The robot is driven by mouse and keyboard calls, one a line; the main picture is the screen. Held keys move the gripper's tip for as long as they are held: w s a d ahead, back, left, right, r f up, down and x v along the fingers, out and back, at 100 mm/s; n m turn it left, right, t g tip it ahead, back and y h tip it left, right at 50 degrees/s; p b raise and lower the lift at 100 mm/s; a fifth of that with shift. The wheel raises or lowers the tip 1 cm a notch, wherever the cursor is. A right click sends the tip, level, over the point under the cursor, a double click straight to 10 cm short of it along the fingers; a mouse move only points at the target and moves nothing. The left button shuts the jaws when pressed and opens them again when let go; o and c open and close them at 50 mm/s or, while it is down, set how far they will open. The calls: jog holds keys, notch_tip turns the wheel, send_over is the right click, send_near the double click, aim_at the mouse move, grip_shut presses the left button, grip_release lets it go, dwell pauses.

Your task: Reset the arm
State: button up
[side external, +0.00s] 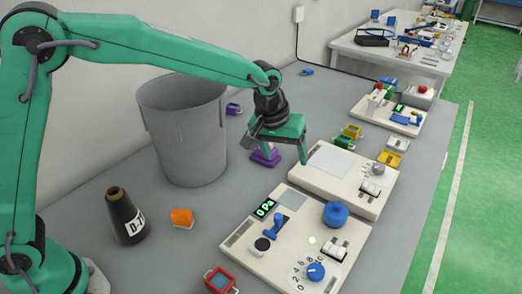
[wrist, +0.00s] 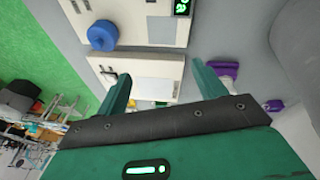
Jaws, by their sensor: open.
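My gripper (side external: 277,146) is green and hangs above the grey table, just left of the rear cream panel's white pad and beside the grey bin. In the wrist view my gripper (wrist: 162,85) has its two fingers spread wide apart, with nothing between them at finger height. The gap between the fingers shows the rear cream panel (wrist: 172,65) lying below. A purple object (side external: 264,157) sits on the table under and behind my gripper; it also shows right of the fingers in the wrist view (wrist: 224,69).
A grey bin (side external: 184,130) stands left of my gripper. A front panel (side external: 262,262) has a blue knob (side external: 336,214) and a green display. A black cone spool (side external: 125,216), an orange block (side external: 182,217) and a red-framed block (side external: 220,281) lie nearby. Several coloured blocks lie farther back.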

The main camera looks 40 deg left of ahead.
jog(key=s+a+r+m+t, duration=0.1)
jog(key=s+a+r, duration=0.4)
jog(key=s+a, duration=0.35)
jog(key=s+a+r+m+t, duration=0.1)
jog(key=s+a+r, duration=0.5)
jog(key=s+a, duration=0.25)
jog(key=s+a+f, duration=0.1)
jog(key=s, duration=0.4)
jog(key=s+a+f+y, duration=0.1)
jog(key=s+a, duration=0.1)
jog(key=s, duration=0.3)
jog(key=shift+a+f+m+t, duration=0.25)
jog(key=shift+f+m+t, duration=0.05)
